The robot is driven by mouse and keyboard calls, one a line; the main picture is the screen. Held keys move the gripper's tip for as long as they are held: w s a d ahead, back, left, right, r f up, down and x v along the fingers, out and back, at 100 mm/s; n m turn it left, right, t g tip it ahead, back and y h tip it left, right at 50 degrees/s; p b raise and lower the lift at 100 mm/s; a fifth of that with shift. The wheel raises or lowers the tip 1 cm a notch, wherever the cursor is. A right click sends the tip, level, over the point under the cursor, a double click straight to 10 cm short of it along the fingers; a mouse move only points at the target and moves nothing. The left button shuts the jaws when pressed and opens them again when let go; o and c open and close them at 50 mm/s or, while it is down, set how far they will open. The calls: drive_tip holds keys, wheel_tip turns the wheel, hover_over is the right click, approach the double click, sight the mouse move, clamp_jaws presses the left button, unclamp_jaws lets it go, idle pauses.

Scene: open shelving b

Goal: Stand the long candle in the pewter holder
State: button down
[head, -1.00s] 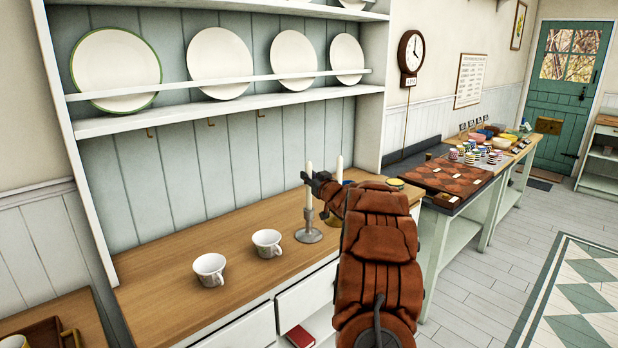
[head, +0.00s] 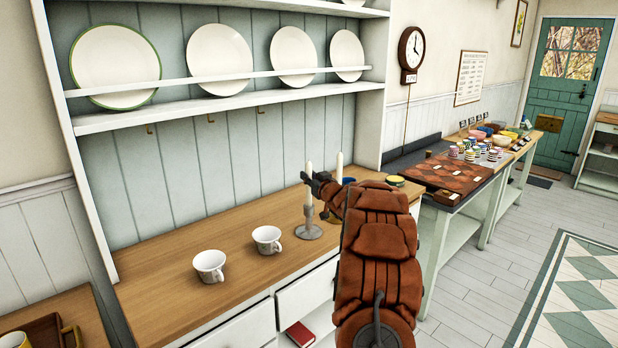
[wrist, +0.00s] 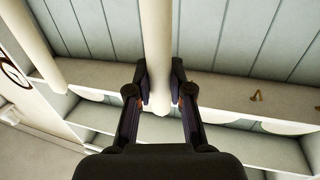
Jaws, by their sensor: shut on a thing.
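My gripper (head: 309,179) is shut on a long pale candle (head: 309,195), which is upright. It also shows between the fingers in the wrist view (wrist: 156,45). The grey pewter holder (head: 308,232) stands on the wooden counter directly below the candle. The candle's lower end lines up with the holder's top in the head view; I cannot tell whether it sits inside the socket. The holder is not visible in the wrist view.
A second pale candle (head: 339,167) stands just right and behind, its base partly hidden by my arm. Two white cups (head: 209,266) (head: 267,240) stand left on the counter (head: 170,290). A plate shelf (head: 220,105) runs above. The counter behind the cups is clear.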

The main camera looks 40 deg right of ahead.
drive_tip(key=c, duration=1)
unclamp_jaws()
drive_tip(key=shift+s, duration=0.1)
drive_tip(key=v, duration=1.2)
drive_tip(key=shift+a, duration=0.1)
